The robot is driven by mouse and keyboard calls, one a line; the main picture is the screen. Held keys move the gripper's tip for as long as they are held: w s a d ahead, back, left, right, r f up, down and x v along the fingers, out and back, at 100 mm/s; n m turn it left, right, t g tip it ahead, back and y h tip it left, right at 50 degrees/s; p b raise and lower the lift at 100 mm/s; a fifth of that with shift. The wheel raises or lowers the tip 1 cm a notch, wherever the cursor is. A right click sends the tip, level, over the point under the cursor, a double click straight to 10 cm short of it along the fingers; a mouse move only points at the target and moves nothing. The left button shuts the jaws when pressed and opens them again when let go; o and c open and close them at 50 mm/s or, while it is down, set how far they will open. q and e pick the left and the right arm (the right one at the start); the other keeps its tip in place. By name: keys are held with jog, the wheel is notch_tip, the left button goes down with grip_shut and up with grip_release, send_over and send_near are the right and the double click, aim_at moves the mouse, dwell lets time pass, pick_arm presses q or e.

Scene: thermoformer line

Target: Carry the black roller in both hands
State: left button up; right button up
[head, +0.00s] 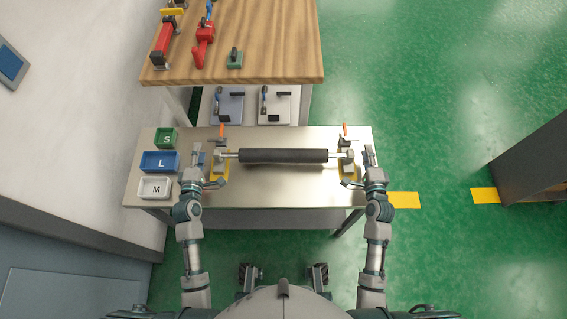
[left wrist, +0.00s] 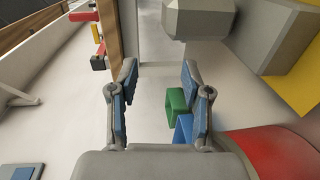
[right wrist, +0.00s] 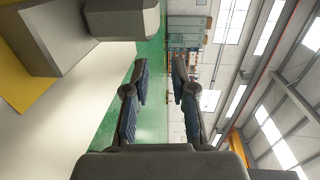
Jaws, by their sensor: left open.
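The black roller (head: 284,156) lies level across the metal table, its shaft ends at grey blocks over yellow stands, left (head: 218,172) and right (head: 348,172). My left gripper (head: 208,170) is open and empty just outside the left end. In the left wrist view its fingers (left wrist: 158,78) are apart, with grey blocks (left wrist: 200,18) beyond and to the right. My right gripper (head: 358,170) is open beside the right end. In the right wrist view its fingers (right wrist: 159,72) are apart with nothing between, and a grey block (right wrist: 120,18) sits at upper left. The roller's black body is not visible in either wrist view.
The metal table (head: 270,190) has a green bin S (head: 165,138), blue bin L (head: 160,162) and white bin M (head: 156,188) at left. Two orange-handled clamps stand behind the roller. A wooden bench (head: 275,50) with tools lies beyond. Green floor is open at right.

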pick_arm(q)
jog(key=shift+f, duration=0.15)
pick_arm(e)
jog(key=o, duration=0.5)
jog(key=shift+d+f, duration=0.1)
